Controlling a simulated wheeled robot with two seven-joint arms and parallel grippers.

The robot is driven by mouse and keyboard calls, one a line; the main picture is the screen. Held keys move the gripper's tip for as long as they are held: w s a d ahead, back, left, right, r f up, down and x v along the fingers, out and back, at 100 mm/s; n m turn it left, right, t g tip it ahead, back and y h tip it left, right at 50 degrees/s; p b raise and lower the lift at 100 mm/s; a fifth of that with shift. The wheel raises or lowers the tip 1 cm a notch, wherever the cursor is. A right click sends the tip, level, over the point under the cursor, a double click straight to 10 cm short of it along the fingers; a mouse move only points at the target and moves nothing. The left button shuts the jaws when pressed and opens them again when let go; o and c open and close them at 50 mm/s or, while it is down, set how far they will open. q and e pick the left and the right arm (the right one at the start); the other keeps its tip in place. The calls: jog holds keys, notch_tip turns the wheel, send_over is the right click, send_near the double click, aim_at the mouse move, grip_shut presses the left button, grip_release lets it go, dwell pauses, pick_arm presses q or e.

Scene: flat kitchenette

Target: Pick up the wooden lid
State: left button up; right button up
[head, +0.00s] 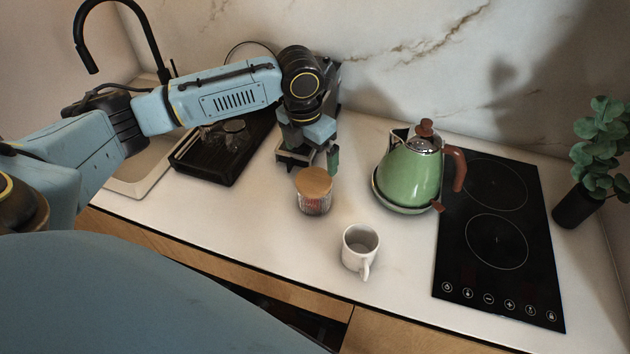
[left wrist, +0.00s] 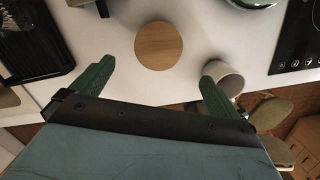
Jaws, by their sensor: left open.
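The wooden lid (head: 314,180) is a round, light-brown disc on top of a ribbed glass jar (head: 314,204) with reddish contents. The jar stands on the white counter. In the left wrist view the lid (left wrist: 158,45) shows from above, and it hides the jar. My left gripper (head: 312,165) is just behind and above the lid in the head view. In the left wrist view its green fingers (left wrist: 155,80) are wide apart, with the lid beyond their tips and nothing between them. My right gripper is in neither view.
A white mug (head: 360,249) stands in front and right of the jar. A green kettle (head: 410,175) is to the right, beside the black hob (head: 500,240). A black rack (head: 222,165) with glasses is at the left, next to the sink (head: 140,180).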

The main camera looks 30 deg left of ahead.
aim_at(315, 180)
pick_arm(q)
jog(key=f, duration=0.3)
jog(key=shift+w+f, duration=0.25)
jog(key=shift+f, duration=0.05)
jog(key=shift+w+d+f+p, duration=0.1)
jog(key=shift+w+f+p, duration=0.1)
jog(key=shift+f, duration=0.7)
jog(key=shift+w+a+f+p, duration=0.1)
jog(key=shift+f+p, duration=0.05)
jog(key=shift+f, duration=0.75)
jog(key=shift+w+d+f+p, duration=0.1)
jog(key=shift+f+p, duration=0.1)
jog(key=shift+f, duration=0.7)
jog(key=shift+c, duration=0.4)
jog(key=c, duration=0.9)
notch_tip(315, 180, up, 9)
jog(key=shift+w+f+b, duration=0.1)
jog(key=shift+b, duration=0.4)
jog(key=shift+c, duration=0.2)
jog(key=w+d+f+n+b, duration=0.1)
jog(key=w+d+f+b, duration=0.1)
jog(key=w+f+b, duration=0.55)
jog(key=shift+n, duration=0.3)
jog(key=f, duration=0.2)
jog(key=f+b, duration=0.1)
jog(key=f, duration=0.2)
jog(key=w+f+b, duration=0.1)
jog(key=f, duration=0.1)
jog(key=shift+d+f, duration=0.1)
jog(key=shift+f, duration=0.25)
